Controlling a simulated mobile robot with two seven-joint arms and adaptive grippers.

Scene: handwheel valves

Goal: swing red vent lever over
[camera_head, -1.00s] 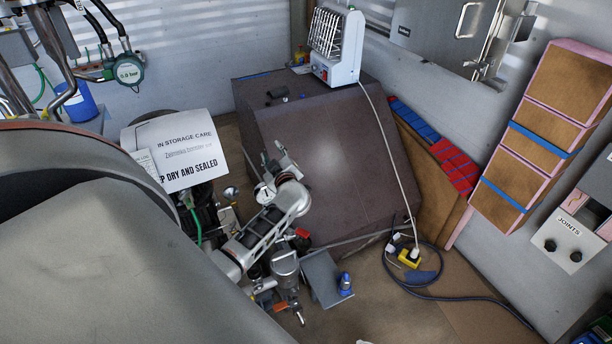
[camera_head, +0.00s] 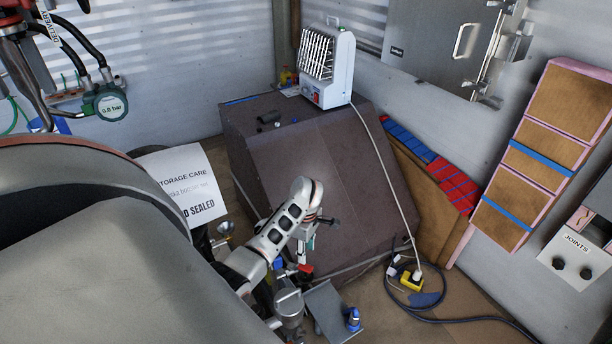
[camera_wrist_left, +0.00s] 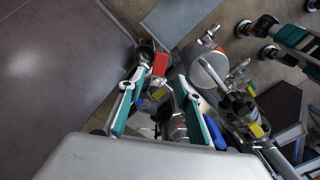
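A red lever handle (camera_head: 305,269) stands low among valve fittings in front of the dark brown cabinet. It also shows in the left wrist view (camera_wrist_left: 160,64), just beyond the fingertips, nearer the left finger. My left gripper (camera_head: 304,254) points down over it from above; in the head view its fingers are partly hidden by my wrist. In the left wrist view my left gripper (camera_wrist_left: 160,84) has its teal fingers apart, with nothing clearly held between them. I cannot tell whether a finger touches the handle. My right gripper does not show in the head view.
The brown cabinet (camera_head: 335,170) rises behind, with a white heater (camera_head: 327,68) on top. A yellow socket block (camera_head: 411,281) and cables lie right.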

